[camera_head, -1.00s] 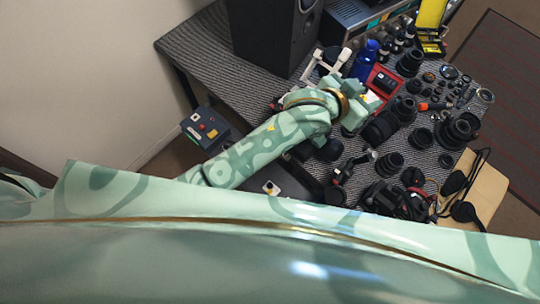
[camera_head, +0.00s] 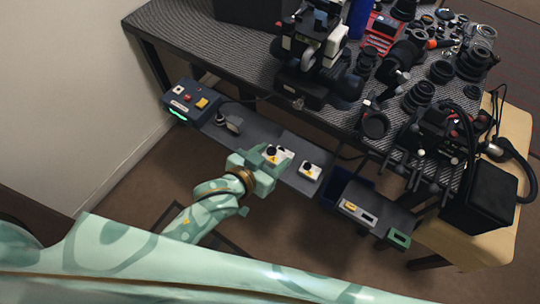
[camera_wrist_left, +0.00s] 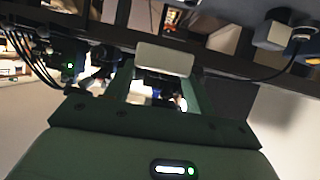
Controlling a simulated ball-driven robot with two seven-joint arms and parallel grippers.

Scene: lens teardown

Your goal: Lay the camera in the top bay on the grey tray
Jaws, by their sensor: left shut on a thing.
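My left gripper (camera_head: 267,163) is shut on a small white camera (camera_head: 277,154) with a dark round lens and a yellow mark. In the left wrist view, a pale block-shaped body (camera_wrist_left: 165,59) sits between the two fingers. The camera is over or at the front edge of the long grey tray (camera_head: 256,138); I cannot tell whether it touches. A second, similar white camera (camera_head: 310,170) sits to its right, and a grey camera (camera_head: 232,124) sits to its left on the tray. The bay outlines are hard to make out. My right gripper is not in view.
A control box (camera_head: 189,102) with buttons and a green light stands at the tray's left end. A dark blue bin (camera_head: 351,188) and a slotted grey piece (camera_head: 374,214) lie right. The bench (camera_head: 190,40) behind is crowded with lenses. Floor in front is clear.

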